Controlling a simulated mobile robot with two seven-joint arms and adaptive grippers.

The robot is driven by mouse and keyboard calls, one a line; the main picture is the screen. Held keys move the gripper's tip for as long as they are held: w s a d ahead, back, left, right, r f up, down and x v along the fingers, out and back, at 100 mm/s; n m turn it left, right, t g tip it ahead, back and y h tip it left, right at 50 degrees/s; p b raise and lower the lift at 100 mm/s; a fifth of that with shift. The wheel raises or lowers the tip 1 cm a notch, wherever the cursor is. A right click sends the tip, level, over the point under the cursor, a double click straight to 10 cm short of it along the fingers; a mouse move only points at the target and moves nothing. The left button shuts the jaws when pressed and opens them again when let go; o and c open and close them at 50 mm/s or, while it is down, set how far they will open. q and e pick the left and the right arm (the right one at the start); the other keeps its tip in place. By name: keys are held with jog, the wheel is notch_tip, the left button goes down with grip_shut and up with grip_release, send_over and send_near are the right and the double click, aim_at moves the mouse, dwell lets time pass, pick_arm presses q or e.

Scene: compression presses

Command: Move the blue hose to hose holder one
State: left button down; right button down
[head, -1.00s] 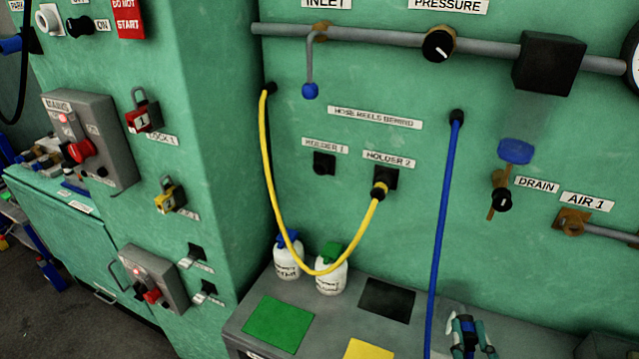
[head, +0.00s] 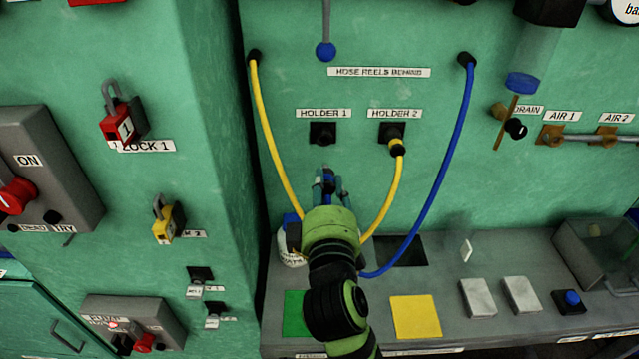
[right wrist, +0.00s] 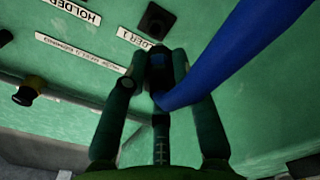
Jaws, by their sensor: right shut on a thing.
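The blue hose (head: 454,150) runs from its black outlet at the upper right of the green panel, down in a loop to my right gripper (head: 328,186). My right gripper is shut on the hose end, just below holder one (head: 322,133), a black socket under the HOLDER 1 label. In the right wrist view the blue hose (right wrist: 232,60) crosses to the fingers (right wrist: 160,72), and holder one (right wrist: 155,20) shows beyond the fingertips. The hose end looks apart from the socket, and the fingers partly hide it. My left gripper is out of view.
A yellow hose (head: 271,140) hangs to the left and ends in holder two (head: 391,131). A white bottle (head: 291,250) stands behind my right arm. The grey bench (head: 450,270) holds coloured pads and blocks. Red (head: 122,121) and yellow padlocks hang on the left cabinet.

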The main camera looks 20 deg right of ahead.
aim_at(325, 170)
jog(key=shift+w+r+m, duration=0.1)
jog(key=shift+r+m, duration=0.2)
jog(key=shift+r, duration=0.25)
jog(key=shift+a, duration=0.1)
jog(key=shift+p, duration=0.35)
jog(key=shift+w, duration=0.2)
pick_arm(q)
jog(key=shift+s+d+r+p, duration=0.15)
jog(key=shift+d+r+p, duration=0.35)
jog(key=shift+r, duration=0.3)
pick_arm(e)
jog(key=shift+x, duration=2.75)
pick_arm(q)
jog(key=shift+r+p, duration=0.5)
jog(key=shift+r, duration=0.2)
pick_arm(e)
jog(key=shift+x, duration=1.65)
